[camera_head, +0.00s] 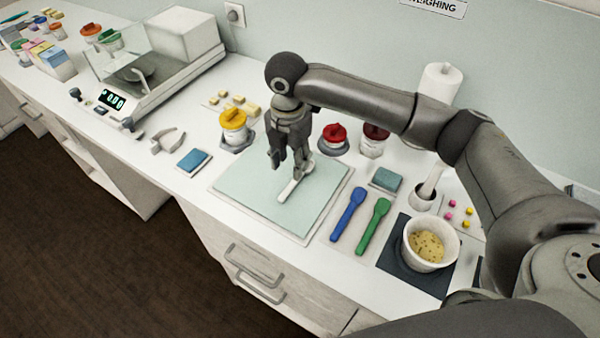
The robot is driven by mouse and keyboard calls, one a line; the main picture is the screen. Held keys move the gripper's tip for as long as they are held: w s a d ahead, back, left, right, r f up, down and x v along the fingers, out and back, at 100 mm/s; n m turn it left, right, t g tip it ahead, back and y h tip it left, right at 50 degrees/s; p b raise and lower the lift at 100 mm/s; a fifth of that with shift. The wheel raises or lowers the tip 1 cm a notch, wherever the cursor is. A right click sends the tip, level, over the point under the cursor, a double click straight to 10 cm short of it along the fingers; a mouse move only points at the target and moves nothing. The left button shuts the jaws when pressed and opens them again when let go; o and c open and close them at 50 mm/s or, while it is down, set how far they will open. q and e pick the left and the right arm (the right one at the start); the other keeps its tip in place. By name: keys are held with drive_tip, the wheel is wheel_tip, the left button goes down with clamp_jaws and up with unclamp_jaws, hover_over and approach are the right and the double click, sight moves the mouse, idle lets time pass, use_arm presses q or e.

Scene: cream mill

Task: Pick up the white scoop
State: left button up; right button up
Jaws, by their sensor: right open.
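A white scoop (290,188) lies on a pale green mat (245,183) on the counter. My right gripper (288,170) points down over the mat, at the scoop's upper part, and hides some of it. It is open, with its fingers close to the scoop; I cannot tell whether they touch it. My left gripper does not show.
Blue (347,214) and green (373,226) scoops lie right of the mat. A white bowl of yellowish contents (430,245) stands on a dark mat at the right. Jars with yellow (233,120) and red (334,134) lids stand behind. A weighing scale (150,75) is at the left.

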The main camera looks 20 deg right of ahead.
sight(290, 186)
drive_tip(key=shift+s+a+f, duration=0.1)
drive_tip(key=shift+a+f, duration=0.05)
drive_tip(key=shift+f, duration=0.35)
drive_tip(key=shift+s+a+f, duration=0.1)
drive_tip(key=shift+a+f, duration=0.05)
drive_tip(key=shift+f, duration=0.6)
drive_tip(key=shift+d+f+p, duration=0.1)
drive_tip(key=shift+f+p, duration=0.25)
drive_tip(key=shift+p, duration=0.1)
wheel_tip(290, 186, down, 4)
drive_tip(key=shift+r+p, duration=0.2)
drive_tip(key=shift+p, duration=0.55)
drive_tip(key=shift+f, duration=0.5)
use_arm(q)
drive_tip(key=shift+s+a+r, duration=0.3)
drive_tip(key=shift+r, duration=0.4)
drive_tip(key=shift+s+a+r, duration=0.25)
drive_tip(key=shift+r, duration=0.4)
use_arm(e)
clamp_jaws()
